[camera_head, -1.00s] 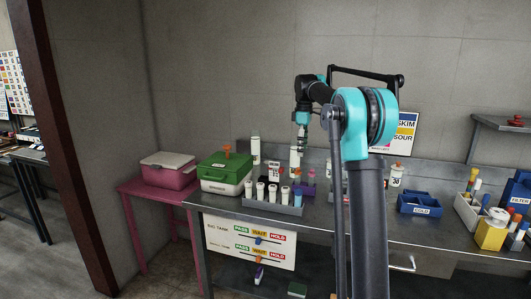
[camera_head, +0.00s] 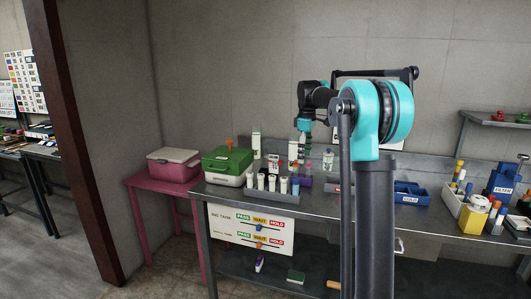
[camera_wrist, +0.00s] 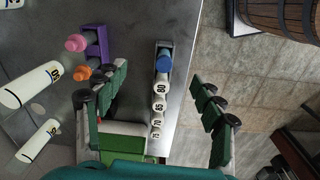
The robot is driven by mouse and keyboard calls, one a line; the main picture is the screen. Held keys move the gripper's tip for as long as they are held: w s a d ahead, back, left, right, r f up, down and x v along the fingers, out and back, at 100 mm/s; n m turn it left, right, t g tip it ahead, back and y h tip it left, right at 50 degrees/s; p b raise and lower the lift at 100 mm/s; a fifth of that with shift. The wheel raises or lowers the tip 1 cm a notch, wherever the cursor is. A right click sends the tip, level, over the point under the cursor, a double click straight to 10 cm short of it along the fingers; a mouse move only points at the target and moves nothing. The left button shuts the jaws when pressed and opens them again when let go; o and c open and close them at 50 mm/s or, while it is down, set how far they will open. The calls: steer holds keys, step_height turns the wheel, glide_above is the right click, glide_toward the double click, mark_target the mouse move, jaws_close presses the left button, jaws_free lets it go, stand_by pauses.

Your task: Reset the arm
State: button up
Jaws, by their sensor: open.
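My gripper (camera_head: 304,143) hangs from the bent end of my arm, pointing down above the bench behind the grey rack. In the wrist view my gripper (camera_wrist: 160,82) shows its two green-and-black fingers spread wide, with nothing held between them. The rack of numbered white vials (camera_wrist: 158,100) lies below and between the fingers, with a blue-capped vial (camera_wrist: 164,60) at its far end. My upper arm covers part of the bench and the back wall in the head view.
The metal bench (camera_head: 320,205) carries a green box (camera_head: 228,163), the grey rack (camera_head: 272,194), a blue bin (camera_head: 411,194) and a white caddy (camera_head: 462,203). A pink cooler (camera_head: 173,167) stands left on a pink table. Open air surrounds the raised arm.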

steer(key=s+d+f+m+t, duration=0.1)
steer(key=s+f+m, duration=0.3)
steer(key=s+f, duration=0.4)
steer(key=s+d+f+m+t, duration=0.1)
steer(key=s+f+m, duration=0.3)
steer(key=s, duration=1.3)
steer(key=s+d+f+m+t, duration=0.1)
steer(key=s+f+m, duration=0.3)
steer(key=s+f, duration=0.9)
steer(key=shift+d+m+t, duration=0.2)
steer(key=shift+m+t, duration=0.1)
steer(key=shift+t, duration=0.1)
